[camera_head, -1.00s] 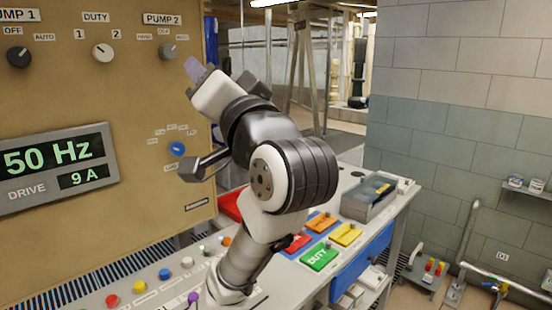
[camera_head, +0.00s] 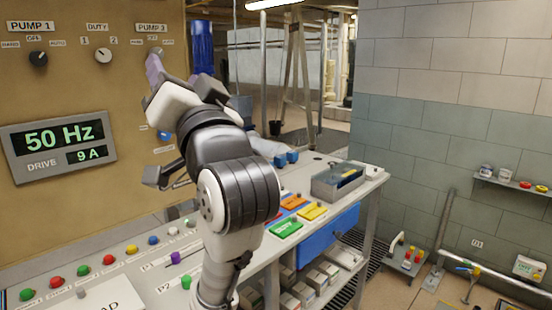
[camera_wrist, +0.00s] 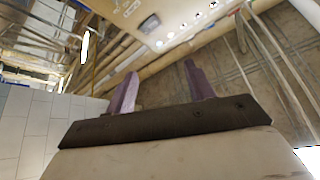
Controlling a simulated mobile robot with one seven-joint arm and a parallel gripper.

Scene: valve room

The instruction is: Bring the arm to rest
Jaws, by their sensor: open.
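My arm rises in front of the panel and bench in the head view, bent at the elbow. Whether the fingers touch the panel cannot be told from the head view.
The tan panel (camera_head: 100,75) carries knobs and a 50 Hz display (camera_head: 62,143). The bench (camera_head: 345,195) holds coloured buttons, colour-labelled blocks and a grey tray (camera_head: 338,181). A block wall (camera_head: 450,80) stands at right, with a shelf (camera_head: 515,186) and low pipes. Floor shows between.

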